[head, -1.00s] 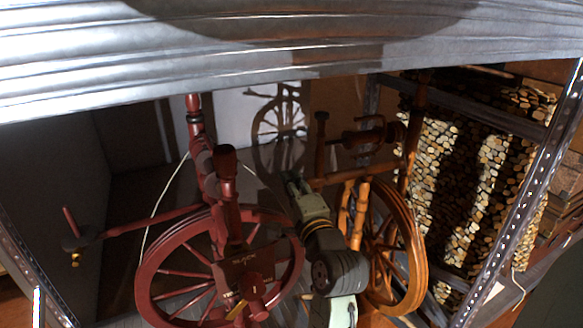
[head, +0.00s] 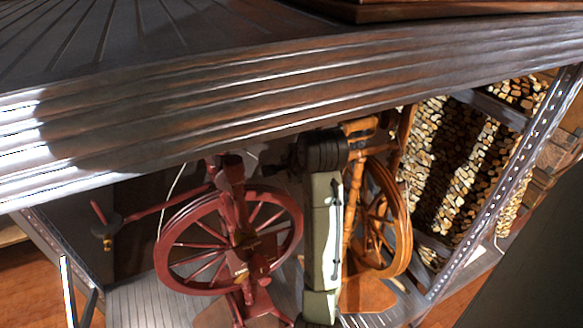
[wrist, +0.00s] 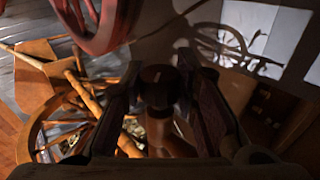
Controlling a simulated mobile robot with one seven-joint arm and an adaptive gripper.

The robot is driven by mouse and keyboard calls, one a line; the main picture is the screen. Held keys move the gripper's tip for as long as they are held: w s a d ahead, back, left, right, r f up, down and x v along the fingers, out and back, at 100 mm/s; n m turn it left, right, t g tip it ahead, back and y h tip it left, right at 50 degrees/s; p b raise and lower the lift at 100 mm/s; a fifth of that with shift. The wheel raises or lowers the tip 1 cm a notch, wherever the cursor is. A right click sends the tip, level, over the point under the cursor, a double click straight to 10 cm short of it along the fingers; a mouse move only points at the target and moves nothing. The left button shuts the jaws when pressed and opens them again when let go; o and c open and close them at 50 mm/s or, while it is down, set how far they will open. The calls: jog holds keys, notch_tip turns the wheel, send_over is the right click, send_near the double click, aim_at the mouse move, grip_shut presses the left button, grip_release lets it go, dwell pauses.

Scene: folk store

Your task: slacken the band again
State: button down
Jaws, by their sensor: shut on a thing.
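An orange-brown spinning wheel (head: 405,235) stands right of a dark red spinning wheel (head: 168,232) in the head view. In the wrist view the orange wheel (wrist: 27,142) is at the lower left and the red one (wrist: 112,35) at the top left. My gripper (wrist: 158,100) is shut on a dark wooden knob (wrist: 157,75), one finger on each side of it. A turned shaft shows below the knob. In the head view my arm and the metal edge hide the gripper and knob. I cannot make out a band on the orange wheel.
A ridged metal sheet (head: 250,105) crosses the top of the head view, close above my arm. A perforated metal post (head: 490,180) and stacked logs (head: 440,150) stand at right. The red wheel stands close left of my arm.

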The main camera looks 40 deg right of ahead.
jog(key=shift+s+d+g, duration=0.2)
jog(key=shift+d+g, duration=0.05)
jog(key=shift+g, duration=0.35)
jog(key=g+y, duration=0.1)
jog(key=g, duration=0.3)
jog(key=shift+w+a+g+y, duration=0.1)
jog(key=shift+g+y, duration=0.2)
jog(key=shift+y, duration=0.1)
jog(key=shift+a+g+y, duration=0.1)
jog(key=shift+g+y, duration=0.6)
jog(key=shift+g, duration=1.3)
jog(key=c, duration=1.2)
grip_release()
jog(key=shift+w, duration=0.1)
jog(key=shift+c, duration=0.2)
jog(key=shift+w+r, duration=0.2)
jog(key=shift+r, duration=1.05)
jog(key=shift+w+r, duration=0.15)
jog(key=shift+r, duration=1.05)
jog(key=shift+w+r, duration=0.2)
jog(key=shift+r, duration=1.05)
